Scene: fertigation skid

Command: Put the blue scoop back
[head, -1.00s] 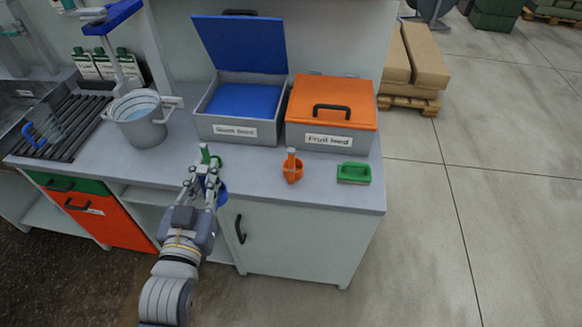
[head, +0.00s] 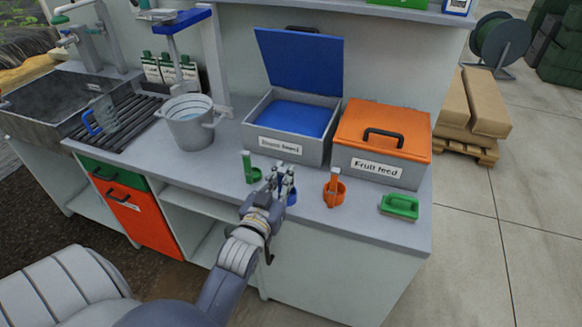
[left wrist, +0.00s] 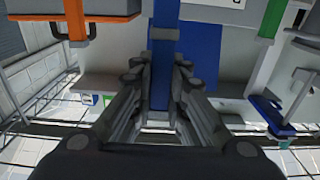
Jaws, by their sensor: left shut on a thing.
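My left gripper (head: 284,178) is shut on the blue scoop (head: 291,199), over the front part of the counter. The scoop's blue cup shows just right of the fingers, and its blue handle (left wrist: 162,70) stands between the fingers in the left wrist view. Whether the scoop touches the counter cannot be told. The green scoop (head: 248,168) stands to the left of the gripper and the orange scoop (head: 333,189) to the right. My right gripper is not in view.
An open blue-lidded bin (head: 257,145) and a shut orange-lidded bin (head: 405,176) stand behind. A green brush (head: 400,206) lies at the right.

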